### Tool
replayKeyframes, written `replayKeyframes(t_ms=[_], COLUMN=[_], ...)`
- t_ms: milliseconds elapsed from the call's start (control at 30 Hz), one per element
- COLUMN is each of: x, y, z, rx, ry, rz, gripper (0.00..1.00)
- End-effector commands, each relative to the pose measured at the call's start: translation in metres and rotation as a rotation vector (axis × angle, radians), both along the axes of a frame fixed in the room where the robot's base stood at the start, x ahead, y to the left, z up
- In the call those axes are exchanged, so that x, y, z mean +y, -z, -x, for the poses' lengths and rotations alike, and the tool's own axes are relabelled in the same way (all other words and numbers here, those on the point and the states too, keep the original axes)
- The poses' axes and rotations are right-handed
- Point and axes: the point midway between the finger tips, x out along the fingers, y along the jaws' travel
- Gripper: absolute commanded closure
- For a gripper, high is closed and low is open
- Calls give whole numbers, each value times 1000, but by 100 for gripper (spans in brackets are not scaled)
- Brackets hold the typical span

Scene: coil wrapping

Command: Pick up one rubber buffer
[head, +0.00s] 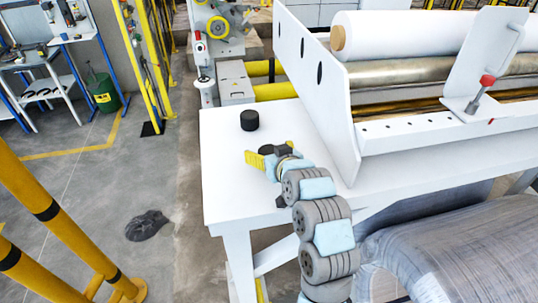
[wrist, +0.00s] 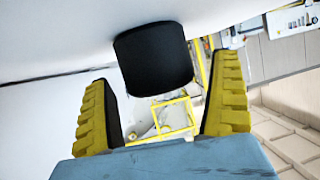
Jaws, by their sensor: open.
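One rubber buffer (head: 250,120), a short black cylinder, stands on the white table (head: 222,185) near its back left corner. In the wrist view the black buffer (wrist: 154,58) shows ahead, between and beyond the two yellow fingers. My gripper (head: 256,158) is over the table, just in front of the buffer in the head view, with its yellow fingers pointing left. In the wrist view my gripper (wrist: 168,108) is open, with nothing between its fingertips that I can see touching them.
A white machine side plate (head: 312,90) rises to the right of my arm, with a large white roll (head: 420,35) behind it. Yellow posts (head: 60,230) stand at the left. The table's left part is otherwise clear. A dark patch (head: 147,226) lies on the floor.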

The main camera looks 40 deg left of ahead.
Motion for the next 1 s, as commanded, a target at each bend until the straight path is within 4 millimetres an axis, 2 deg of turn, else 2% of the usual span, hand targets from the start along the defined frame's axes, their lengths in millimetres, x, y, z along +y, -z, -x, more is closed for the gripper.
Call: replayKeyframes(t_ms=[200, 267, 467, 500, 767, 1000], x=[0, 0, 0, 0, 0, 1], y=[0, 0, 0, 0, -1, -17], z=[0, 0, 0, 0, 0, 0], rx=[-1, -1, -1, -1, -1, -5], ry=[0, 0, 0, 0, 0, -1], rz=[0, 0, 0, 0, 0, -1], gripper=[7, 20, 78, 81, 81, 81])
